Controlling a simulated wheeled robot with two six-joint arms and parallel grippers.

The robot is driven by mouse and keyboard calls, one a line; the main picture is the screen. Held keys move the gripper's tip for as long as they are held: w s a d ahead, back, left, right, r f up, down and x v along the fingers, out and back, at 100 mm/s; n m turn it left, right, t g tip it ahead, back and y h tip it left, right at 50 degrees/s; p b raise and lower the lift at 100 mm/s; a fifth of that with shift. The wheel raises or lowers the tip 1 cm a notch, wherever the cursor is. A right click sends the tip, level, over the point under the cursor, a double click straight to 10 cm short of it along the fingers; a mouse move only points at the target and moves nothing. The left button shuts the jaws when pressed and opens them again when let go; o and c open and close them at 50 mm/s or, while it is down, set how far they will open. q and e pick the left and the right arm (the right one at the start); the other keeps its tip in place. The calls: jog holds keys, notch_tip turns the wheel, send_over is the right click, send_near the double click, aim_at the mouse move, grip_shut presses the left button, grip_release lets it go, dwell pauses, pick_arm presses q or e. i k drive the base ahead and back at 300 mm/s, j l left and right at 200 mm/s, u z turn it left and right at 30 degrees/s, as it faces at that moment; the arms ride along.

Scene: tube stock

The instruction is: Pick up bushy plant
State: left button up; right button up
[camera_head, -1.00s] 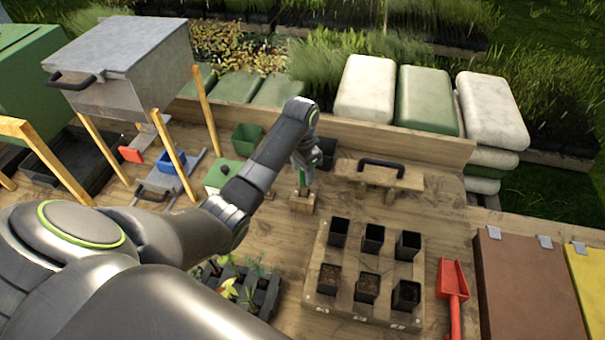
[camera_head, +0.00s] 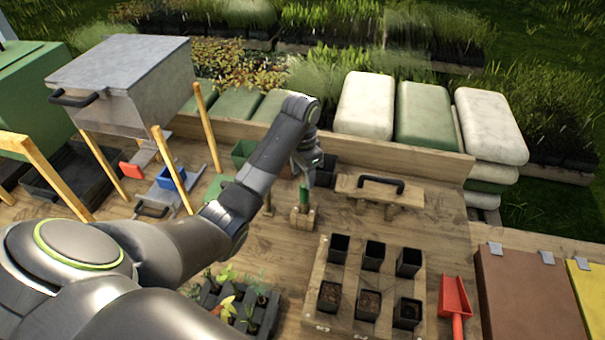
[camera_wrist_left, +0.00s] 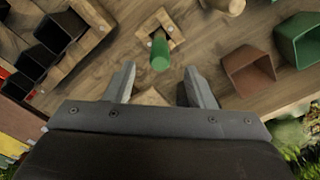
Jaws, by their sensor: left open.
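Several small seedlings stand in a dark tray (camera_head: 268,318) at the bottom centre of the head view, partly hidden by my left arm. A leafy green plant (camera_head: 262,290) shows at the tray's right side; I cannot tell which one is the bushy plant. My left gripper (camera_wrist_left: 158,88) is open and empty in the wrist view. A green-handled tool (camera_wrist_left: 160,52) stands in a wooden block just beyond its fingers, apart from them. In the head view the green handle (camera_head: 304,193) is just below my left gripper (camera_head: 306,172). My right gripper is not in view.
A wooden rack (camera_head: 340,278) holds several black pots, some with soil. A red scoop (camera_head: 455,300) lies to its right. A wooden float with a black handle (camera_head: 380,192) sits behind the rack. A green pot (camera_head: 243,150) and a metal box on wooden legs (camera_head: 125,75) stand left.

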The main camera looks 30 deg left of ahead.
aim_at(216, 289)
jog(key=k, duration=1.5)
